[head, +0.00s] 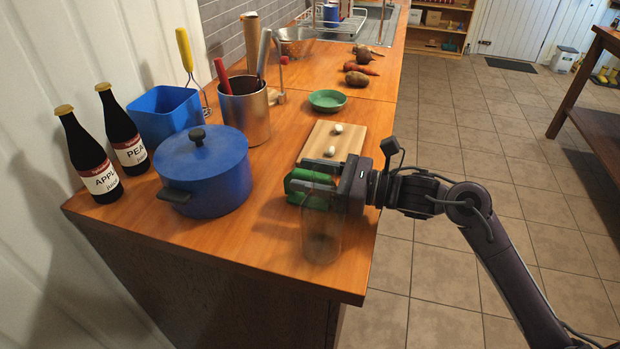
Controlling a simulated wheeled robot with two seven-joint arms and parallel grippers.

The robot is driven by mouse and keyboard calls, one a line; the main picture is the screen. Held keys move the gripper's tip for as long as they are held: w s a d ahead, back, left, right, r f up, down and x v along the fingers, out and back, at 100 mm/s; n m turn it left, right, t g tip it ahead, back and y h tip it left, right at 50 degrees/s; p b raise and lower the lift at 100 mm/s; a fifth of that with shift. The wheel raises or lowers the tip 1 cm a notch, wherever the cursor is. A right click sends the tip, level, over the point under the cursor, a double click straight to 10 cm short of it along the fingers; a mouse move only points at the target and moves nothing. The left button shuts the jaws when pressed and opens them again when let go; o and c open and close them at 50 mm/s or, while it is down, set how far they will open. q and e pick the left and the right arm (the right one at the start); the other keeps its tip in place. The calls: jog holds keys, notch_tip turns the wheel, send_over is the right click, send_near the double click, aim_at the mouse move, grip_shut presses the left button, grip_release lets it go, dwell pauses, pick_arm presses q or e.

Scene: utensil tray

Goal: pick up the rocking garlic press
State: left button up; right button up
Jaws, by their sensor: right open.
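A green object (298,186), which looks like the rocking garlic press, lies on the wooden counter just in front of the cutting board. My right gripper (303,174) reaches in from the right with its fingers pointing left over the green object. Its jaws are open, and the green object shows between and below the fingers. The fingers and a clear glass jar hide part of it. I cannot tell whether the fingers touch it. My left gripper is not in view.
The clear jar (321,240) stands close in front of my right gripper. A cutting board (317,143) with white cloves lies behind. A blue pot (205,175), utensil can (245,112), green bowl (327,100) and two bottles (88,160) stand around. The counter's right edge is near.

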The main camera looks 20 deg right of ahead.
jog(key=shift+c, duration=0.2)
grip_shut()
dwell(0.3)
